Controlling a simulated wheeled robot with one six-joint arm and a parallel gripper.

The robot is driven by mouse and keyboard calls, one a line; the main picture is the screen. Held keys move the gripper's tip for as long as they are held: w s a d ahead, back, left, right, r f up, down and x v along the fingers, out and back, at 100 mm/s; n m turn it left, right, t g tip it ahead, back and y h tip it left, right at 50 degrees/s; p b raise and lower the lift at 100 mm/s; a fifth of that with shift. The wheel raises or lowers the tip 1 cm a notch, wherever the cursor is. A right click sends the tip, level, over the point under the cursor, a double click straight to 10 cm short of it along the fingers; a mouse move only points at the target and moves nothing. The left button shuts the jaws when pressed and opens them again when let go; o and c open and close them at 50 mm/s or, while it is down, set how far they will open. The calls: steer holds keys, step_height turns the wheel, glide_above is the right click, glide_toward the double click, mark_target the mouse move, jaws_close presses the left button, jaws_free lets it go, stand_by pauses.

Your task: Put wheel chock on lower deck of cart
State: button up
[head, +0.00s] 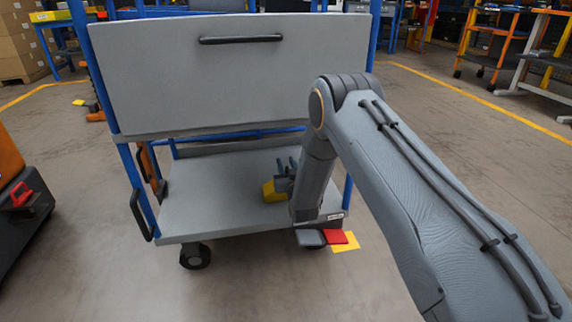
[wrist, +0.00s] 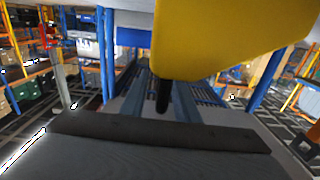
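The yellow wheel chock (head: 272,191) is over the lower deck (head: 215,207) of the cart, near its right side and under the upper panel. My gripper (head: 284,173) reaches in at the right end of the deck, with its dark fingers at the chock. It appears shut on the chock, though my arm hides part of the grip. In the wrist view the chock (wrist: 215,40) fills the upper middle, close to the camera. I cannot tell whether its underside touches the deck.
The cart's grey upper panel (head: 230,75) with a black handle is above the deck. Blue posts (head: 140,190) stand at the deck's corners. Red and yellow floor pieces (head: 345,241) lie by the front right corner. An orange and black machine (head: 18,195) is at left.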

steer(key=p+v, duration=0.5)
steer(key=v, duration=0.7)
steer(key=s+a+r+g, duration=0.1)
steer(key=a+r+g, duration=0.35)
steer(key=r, duration=0.45)
steer(key=s+a+r+n+g, duration=0.1)
steer(key=s+a+r+g, duration=0.25)
steer(key=s+r, duration=0.45)
steer(key=s+d+r+g+h, duration=0.1)
steer(key=s+d+r+g, duration=0.2)
steer(key=s, duration=1)
steer(key=s+d+r+n+g+h, duration=0.1)
steer(key=s+d+r+g, duration=0.2)
steer(key=s, duration=1)
steer(key=s+d+r+n+g+h, duration=0.1)
steer(key=s+d+r+g, duration=0.2)
steer(key=s, duration=1)
steer(key=shift+s+d+r, duration=0.2)
steer(key=shift+d+r, duration=0.1)
steer(key=shift+r, duration=0.05)
